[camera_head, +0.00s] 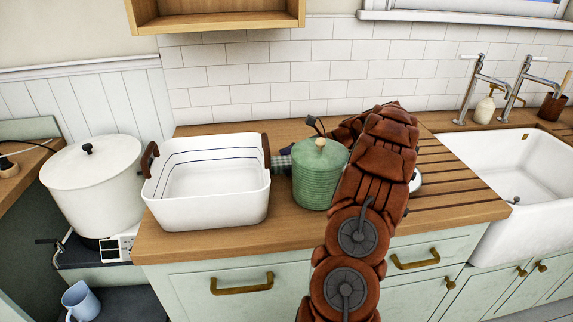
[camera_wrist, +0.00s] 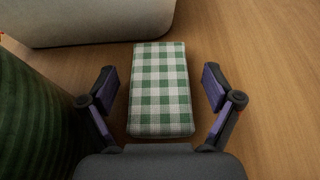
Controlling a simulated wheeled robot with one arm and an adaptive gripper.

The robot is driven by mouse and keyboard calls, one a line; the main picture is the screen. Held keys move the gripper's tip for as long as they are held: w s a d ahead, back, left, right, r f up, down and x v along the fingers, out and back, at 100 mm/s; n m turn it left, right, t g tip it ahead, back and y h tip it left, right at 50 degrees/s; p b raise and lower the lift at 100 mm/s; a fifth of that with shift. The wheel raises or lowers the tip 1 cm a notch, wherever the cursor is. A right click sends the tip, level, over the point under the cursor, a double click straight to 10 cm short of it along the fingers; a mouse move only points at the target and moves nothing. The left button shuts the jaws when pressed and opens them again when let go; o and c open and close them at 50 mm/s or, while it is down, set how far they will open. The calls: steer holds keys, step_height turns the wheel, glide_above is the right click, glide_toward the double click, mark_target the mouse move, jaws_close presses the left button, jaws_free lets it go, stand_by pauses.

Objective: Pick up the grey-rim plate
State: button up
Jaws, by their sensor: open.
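No plate with a grey rim can be made out for certain. In the head view a rounded white object (camera_head: 416,181) shows just right of my arm, mostly hidden by it; I cannot tell whether it is the plate. In the wrist view my gripper (camera_wrist: 160,74) is open, its two fingers on either side of a green-and-white checked block-like item (camera_wrist: 160,92). The fingers stand apart from its sides, with gaps. The checked item shows in the head view (camera_head: 281,161) between the white basin and the green canister. My gripper is largely hidden there behind the canister.
A white basin (camera_head: 207,209) with brown handles stands left of the green lidded canister (camera_head: 318,180) on the wooden counter (camera_head: 455,208). A white pot (camera_head: 92,190) is further left. The sink (camera_head: 515,190) and taps are right. A wooden shelf (camera_head: 222,22) hangs above.

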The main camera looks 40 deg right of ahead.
steer(key=shift+a, duration=0.1)
steer(key=shift+c, duration=0.3)
steer(key=c, duration=1.1)
steer(key=shift+o, duration=0.2)
steer(key=shift+r, duration=0.1)
